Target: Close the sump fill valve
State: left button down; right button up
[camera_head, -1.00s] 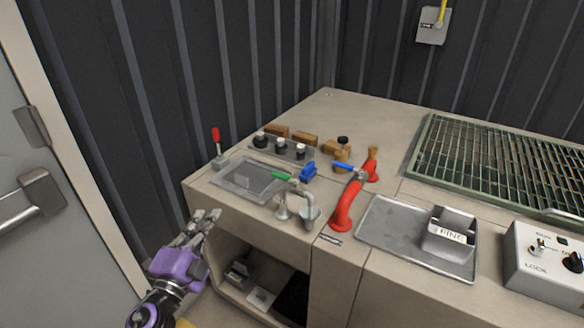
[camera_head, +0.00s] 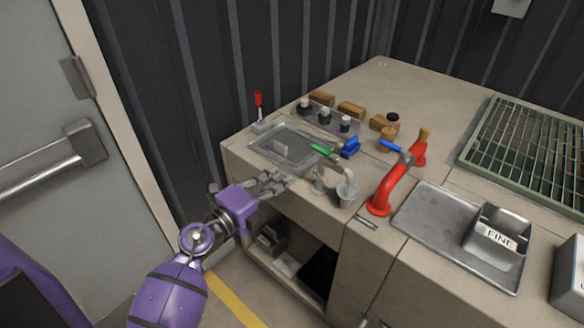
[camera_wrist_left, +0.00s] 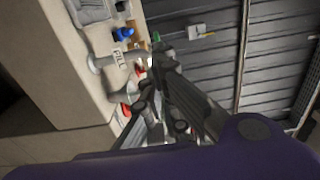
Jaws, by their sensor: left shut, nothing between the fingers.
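My left gripper (camera_head: 280,181) is shut and empty, just in front of the counter edge and left of the tap, apart from the green handle. The left wrist view shows its fingers (camera_wrist_left: 162,67) with the green handle (camera_wrist_left: 156,38) beyond. My right gripper is out of view.
A sunken metal tray (camera_head: 262,141) lies behind my left gripper, with a red lever (camera_head: 258,104) at its far-left corner. Black knobs and a blue block (camera_head: 349,147) stand behind. A tray with a "FINE" bin (camera_head: 497,238) is on the right. An open shelf is below.

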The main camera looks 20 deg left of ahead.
pick_arm(q)
send_near(317, 150)
jog(key=x, duration=0.5)
jog(key=shift+w+d, duration=0.4)
jog(key=shift+w, duration=0.45)
jog(key=shift+w+a+h+b, duration=0.1)
jog(key=shift+w+h+b, duration=0.05)
jog(key=shift+h+b, duration=0.2)
jog(key=shift+w+m+g+h, duration=0.1)
jog(key=shift+m+g+h, duration=0.2)
jog(key=shift+m, duration=0.1)
